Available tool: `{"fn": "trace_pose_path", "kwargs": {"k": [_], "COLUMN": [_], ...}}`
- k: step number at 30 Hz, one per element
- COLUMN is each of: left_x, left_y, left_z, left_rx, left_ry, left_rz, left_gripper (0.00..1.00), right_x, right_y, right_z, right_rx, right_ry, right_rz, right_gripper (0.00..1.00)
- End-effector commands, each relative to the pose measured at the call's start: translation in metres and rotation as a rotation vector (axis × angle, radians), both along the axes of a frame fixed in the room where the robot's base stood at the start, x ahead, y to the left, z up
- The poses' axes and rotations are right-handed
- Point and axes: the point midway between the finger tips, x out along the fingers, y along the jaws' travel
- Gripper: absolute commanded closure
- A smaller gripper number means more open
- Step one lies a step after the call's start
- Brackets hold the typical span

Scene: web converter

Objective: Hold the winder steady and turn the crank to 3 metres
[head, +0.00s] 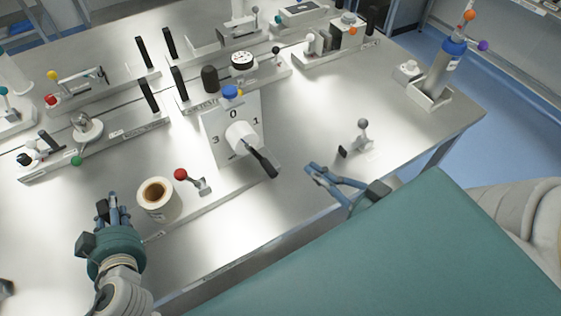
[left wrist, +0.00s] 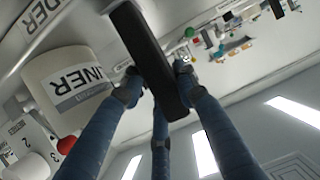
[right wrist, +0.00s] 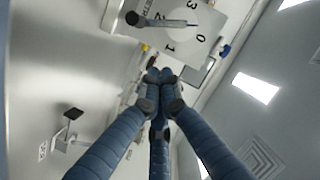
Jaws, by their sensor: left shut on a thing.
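The winder's pale dial plate (head: 218,118) stands upright, with 0 at the top, 1 right and 3 left. A white hub and a crank with a black grip (head: 263,160) stick out from it toward the lower right; the crank also shows in the right wrist view (right wrist: 165,22). My left gripper (head: 113,204) is shut on a black upright bar (left wrist: 145,55), left of a labelled white roll (head: 157,207). My right gripper (head: 312,172) is empty, its fingertips together, right of the crank and apart from it. The 2 is hidden in the head view.
A red-knobbed lever (head: 181,175) stands between roll and dial. A grey-knobbed lever (head: 362,135) stands right of the crank. Other fixtures with black posts fill the back, and a metal cylinder (head: 442,75) stands at back right.

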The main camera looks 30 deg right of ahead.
Motion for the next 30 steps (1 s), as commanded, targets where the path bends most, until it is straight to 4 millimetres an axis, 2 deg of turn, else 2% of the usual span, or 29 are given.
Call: {"fn": "trace_pose_path", "kwargs": {"k": [1, 8, 22, 24, 30], "left_x": [-0.006, -0.006, -0.006, -0.006, -0.006], "left_y": [0.001, 0.001, 0.001, 0.001, 0.001], "left_z": [-0.013, -0.013, -0.013, -0.013, -0.013], "left_rx": [0.007, 0.007, 0.007, 0.007, 0.008], "left_ry": [0.029, 0.029, 0.029, 0.029, 0.03], "left_rz": [0.002, 0.002, 0.002, 0.002, 0.002], "left_gripper": [1.0, 1.0, 1.0, 1.0, 1.0], "right_x": [0.0, 0.02, 0.097, 0.095, 0.094], "right_y": [-0.002, 0.0, 0.016, 0.022, 0.034], "right_z": [0.0, -0.002, -0.018, -0.031, -0.048], "right_rx": [-0.034, -0.061, -0.057, -0.051, -0.054], "right_ry": [-0.001, -0.006, -0.006, 0.003, 0.0], "right_rz": [0.002, 0.005, 0.005, 0.001, 0.002], "right_gripper": [1.0, 1.0, 1.0, 1.0, 1.0]}}
